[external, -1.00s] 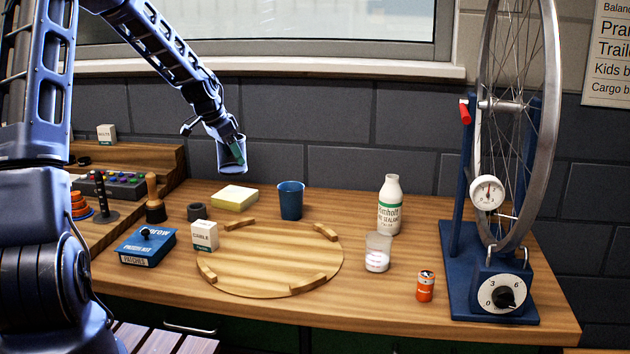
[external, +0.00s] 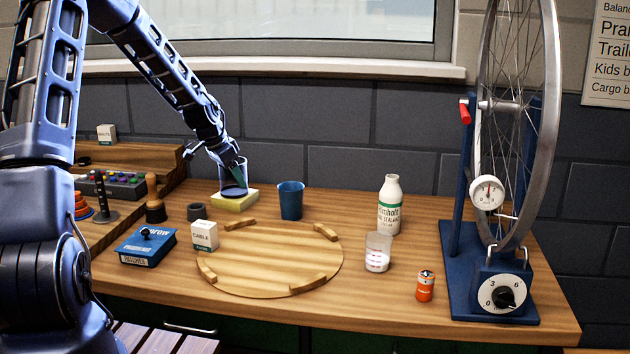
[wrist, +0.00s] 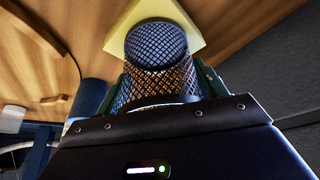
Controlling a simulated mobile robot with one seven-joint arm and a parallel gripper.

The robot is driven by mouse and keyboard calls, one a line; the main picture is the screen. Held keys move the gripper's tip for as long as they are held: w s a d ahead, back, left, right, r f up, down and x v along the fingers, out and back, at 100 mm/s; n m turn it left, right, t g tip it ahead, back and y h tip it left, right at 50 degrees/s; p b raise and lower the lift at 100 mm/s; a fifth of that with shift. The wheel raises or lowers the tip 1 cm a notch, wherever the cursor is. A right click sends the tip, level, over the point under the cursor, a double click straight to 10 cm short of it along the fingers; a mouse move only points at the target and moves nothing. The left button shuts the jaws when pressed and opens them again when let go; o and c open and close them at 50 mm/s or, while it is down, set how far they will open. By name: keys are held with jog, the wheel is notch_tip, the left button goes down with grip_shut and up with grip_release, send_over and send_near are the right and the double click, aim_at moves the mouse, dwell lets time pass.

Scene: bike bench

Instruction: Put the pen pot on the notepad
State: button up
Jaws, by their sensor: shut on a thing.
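The pen pot (external: 233,179) is a dark mesh cup, and it also shows in the wrist view (wrist: 157,46). My gripper (external: 238,170) is shut on its upper part from above and behind. The notepad (external: 238,203) is a pale yellow block on the bench, and its corners show around the pot in the wrist view (wrist: 121,32). The pot is over the notepad, slightly tilted, with its base at or just above the top face. I cannot tell whether they touch.
A blue cup (external: 290,202) stands just right of the notepad. A dark ring (external: 197,211) and a cable box (external: 204,236) are nearby. A round wooden board (external: 268,262) lies in front. A white bottle (external: 389,207) and a wheel stand (external: 490,260) are at the right.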

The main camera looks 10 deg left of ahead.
jog(key=o, duration=1)
jog(key=shift+f, duration=0.1)
jog(key=v, duration=1.2)
jog(key=s+d+r+n+y, duration=0.1)
jog(key=s+r+n+y, duration=0.1)
jog(key=s+r, duration=0.7)
jog(key=s+r+n+y, duration=0.15)
jog(key=s+r, duration=0.35)
jog(key=s, duration=0.8)
jog(key=s+a+r+n, duration=0.1)
jog(key=s+n, duration=0.1)
jog(key=s, duration=0.8)
jog(key=s+a+r+n+t, duration=0.1)
jog(key=s+n, duration=0.2)
jog(key=s, duration=0.7)
jog(key=shift+s+r, duration=0.25)
jog(key=shift+s, duration=0.05)
jog(key=shift+a+n, duration=0.1)
jog(key=shift+n, duration=0.15)
